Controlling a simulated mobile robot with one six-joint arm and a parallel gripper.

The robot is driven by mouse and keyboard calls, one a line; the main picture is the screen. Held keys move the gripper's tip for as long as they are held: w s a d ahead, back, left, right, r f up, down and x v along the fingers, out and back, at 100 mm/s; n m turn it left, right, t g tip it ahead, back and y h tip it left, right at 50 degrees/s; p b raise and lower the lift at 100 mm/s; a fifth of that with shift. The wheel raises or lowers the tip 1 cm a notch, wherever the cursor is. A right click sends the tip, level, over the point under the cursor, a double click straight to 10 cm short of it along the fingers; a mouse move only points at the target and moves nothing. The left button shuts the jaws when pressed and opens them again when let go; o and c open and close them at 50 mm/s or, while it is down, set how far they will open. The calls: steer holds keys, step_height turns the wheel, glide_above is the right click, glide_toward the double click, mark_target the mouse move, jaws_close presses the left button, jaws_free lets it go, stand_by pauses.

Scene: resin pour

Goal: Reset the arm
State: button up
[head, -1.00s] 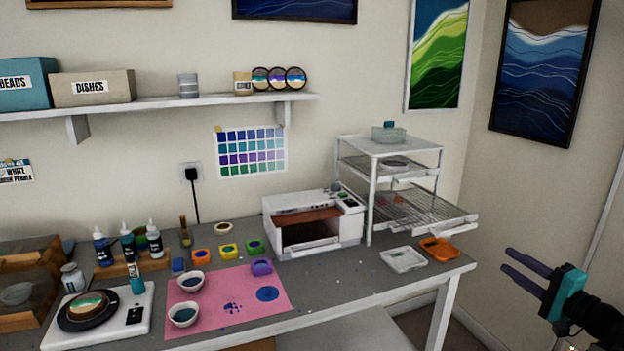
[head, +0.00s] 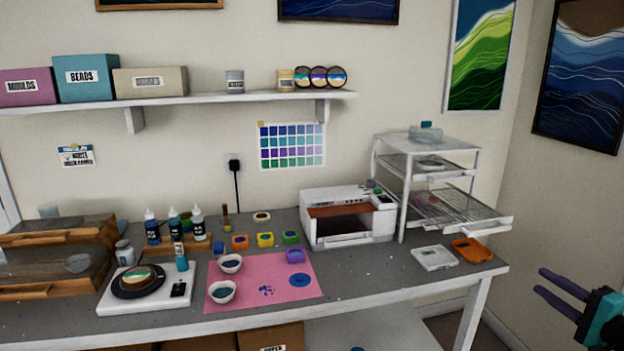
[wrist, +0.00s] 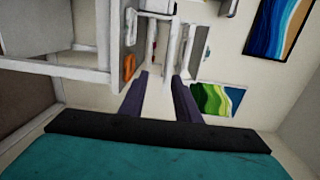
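My gripper (head: 562,296) is at the lower right of the head view, to the right of the workbench and clear of it. Its two dark purple fingers stand apart and point left, with nothing between them. In the wrist view the fingers of my gripper (wrist: 161,90) are also spread and empty. The wire rack (wrist: 172,55) shows beyond them, apart from the fingertips.
The grey workbench (head: 400,285) holds a white machine (head: 345,232), a white rack (head: 402,190), an orange tray (head: 472,250), a pink mat (head: 245,285) with cups, and a scale (head: 177,288). Bare floor and wall lie right of the bench.

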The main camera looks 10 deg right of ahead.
steer(key=w+a+f+n+g+y, duration=0.15)
steer(key=w+a+f, duration=0.25)
steer(key=a+f, duration=0.4)
steer(key=w+a+f+n+g+y, duration=0.1)
steer(key=w+a+f+g+y, duration=0.15)
steer(key=w+a+f, duration=0.55)
steer(key=w+a+f+n+g+y, duration=0.1)
steer(key=a+f+g, duration=0.3)
steer(key=f, duration=0.7)
steer(key=a+f+n+g+y, duration=0.1)
steer(key=a+f+n+g, duration=0.2)
steer(key=a+f, duration=0.7)
steer(key=s+a+f+n+g+h, duration=0.1)
steer(key=s+a+f+n+g, duration=0.15)
steer(key=s+a+f, duration=0.4)
steer(key=s+a+f+n+g, duration=0.2)
steer(key=s+a+f+g, duration=0.2)
steer(key=a+f, duration=0.5)
steer(key=s+a+f+n+g+h, duration=0.2)
steer(key=s+a+f+n, duration=0.1)
steer(key=s, duration=0.4)
steer(key=s+a+f+n+g+h, duration=0.3)
steer(key=s+f, duration=0.3)
steer(key=s, duration=0.2)
steer(key=shift+s+a+n, duration=0.3)
steer(key=shift+a+n, duration=0.05)
steer(key=shift+n, duration=0.05)
